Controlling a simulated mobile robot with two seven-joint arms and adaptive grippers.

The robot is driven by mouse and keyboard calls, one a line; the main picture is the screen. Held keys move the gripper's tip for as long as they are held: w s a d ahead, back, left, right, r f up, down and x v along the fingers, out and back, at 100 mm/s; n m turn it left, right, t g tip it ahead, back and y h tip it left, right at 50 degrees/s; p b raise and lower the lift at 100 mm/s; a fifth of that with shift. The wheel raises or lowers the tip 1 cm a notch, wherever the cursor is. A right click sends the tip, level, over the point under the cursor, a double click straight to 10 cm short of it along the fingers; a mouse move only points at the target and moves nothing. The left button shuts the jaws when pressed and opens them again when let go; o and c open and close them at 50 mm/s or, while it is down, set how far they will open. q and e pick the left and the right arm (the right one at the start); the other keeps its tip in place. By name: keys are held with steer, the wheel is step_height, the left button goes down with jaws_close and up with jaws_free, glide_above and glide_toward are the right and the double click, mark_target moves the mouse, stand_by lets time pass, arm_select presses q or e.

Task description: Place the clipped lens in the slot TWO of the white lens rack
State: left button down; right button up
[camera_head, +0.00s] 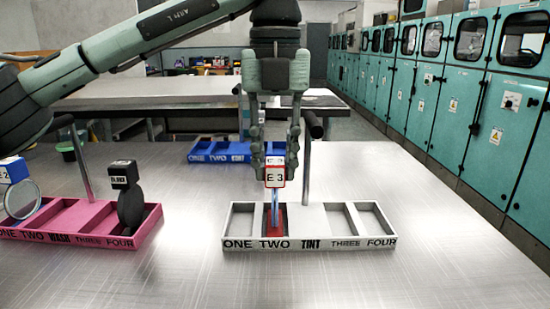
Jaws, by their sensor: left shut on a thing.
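The white lens rack (390,242) stands on the metal table, with ONE, TWO, TINT, THREE and FOUR printed along its front. My left gripper (275,160) points down above slot TWO and is shut on a clip (275,177) with a red-edged label reading E 3. The clipped lens (275,205) hangs below it, thin, bluish and nearly edge-on. Its lower end overlaps slot TWO, where a red patch (282,228) shows; I cannot tell whether it is inside or just above. My right gripper is not in view.
A pink rack (75,238) at the left holds a dark clipped lens (130,205) and a clear one (22,200) with a blue clip. A blue rack (205,152) lies behind. The white rack's upright handle (306,165) stands close right of my gripper.

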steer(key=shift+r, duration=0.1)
arm_select(q)
steer(key=shift+f, duration=0.1)
steer(key=c, duration=1.6)
jaws_free()
steer(key=shift+o, duration=0.2)
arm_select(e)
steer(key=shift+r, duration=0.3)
arm_select(q)
step_height(320, 180, up, 3)
steer(key=shift+w+f, duration=0.1)
steer(key=shift+f, duration=0.05)
step_height(320, 180, up, 10)
steer(key=shift+f, duration=0.2)
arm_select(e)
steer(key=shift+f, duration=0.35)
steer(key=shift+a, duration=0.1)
